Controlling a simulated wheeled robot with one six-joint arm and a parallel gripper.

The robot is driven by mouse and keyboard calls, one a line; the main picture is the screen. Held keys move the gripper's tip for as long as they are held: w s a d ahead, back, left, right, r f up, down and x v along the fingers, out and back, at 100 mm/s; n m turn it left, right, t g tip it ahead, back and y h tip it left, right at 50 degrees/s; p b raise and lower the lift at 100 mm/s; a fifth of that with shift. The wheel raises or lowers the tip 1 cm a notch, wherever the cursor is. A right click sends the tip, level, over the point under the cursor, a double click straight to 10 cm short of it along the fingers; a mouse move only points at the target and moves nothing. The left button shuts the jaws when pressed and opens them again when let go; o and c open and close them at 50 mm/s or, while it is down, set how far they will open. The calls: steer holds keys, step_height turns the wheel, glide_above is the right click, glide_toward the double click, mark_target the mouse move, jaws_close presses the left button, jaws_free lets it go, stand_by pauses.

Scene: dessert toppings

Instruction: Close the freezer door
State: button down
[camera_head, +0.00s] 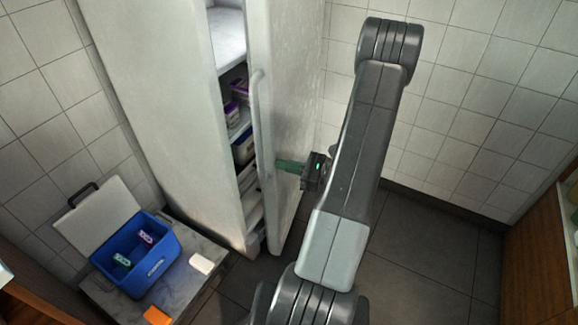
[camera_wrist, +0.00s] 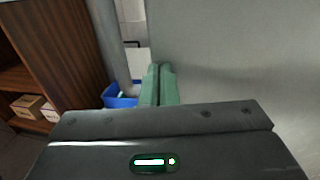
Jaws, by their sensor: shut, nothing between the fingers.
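The tall white freezer (camera_head: 150,90) stands at the back with its door (camera_head: 292,75) partly open. Shelves with several packages show through the gap on the door's left. The door's vertical handle (camera_head: 257,125) is near its left edge. My gripper (camera_head: 278,165) is shut and empty, its green fingers pointing left at the outer face of the door, just right of the handle. In the wrist view the shut fingers (camera_wrist: 158,72) are beside the broad grey door face (camera_wrist: 235,50); I cannot tell whether they touch it. A vertical grey bar, likely the handle, is left of them.
A blue cooler (camera_head: 150,268) with its white lid open stands on a low grey surface (camera_head: 215,258) at lower left. A white block (camera_head: 202,264) and an orange item (camera_head: 157,316) lie beside it. Dark floor (camera_head: 430,250) is clear on the right. Wooden shelving (camera_wrist: 60,45) shows in the wrist view.

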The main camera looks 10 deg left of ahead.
steer(key=w+a+m+t, duration=0.1)
steer(key=w+a+t, duration=0.1)
steer(key=a, duration=1)
steer(key=shift+a+r+b, duration=0.15)
steer(key=shift+r+b, duration=0.1)
steer(key=shift+b, duration=0.05)
steer(key=shift+w, duration=0.1)
steer(key=s+v, duration=0.1)
steer(key=v, duration=1.3)
steer(key=shift+s, duration=0.3)
steer(key=w+x, duration=0.1)
steer(key=x, duration=1.2)
steer(key=shift+w+a+f, duration=0.2)
steer(key=shift+a, duration=0.05)
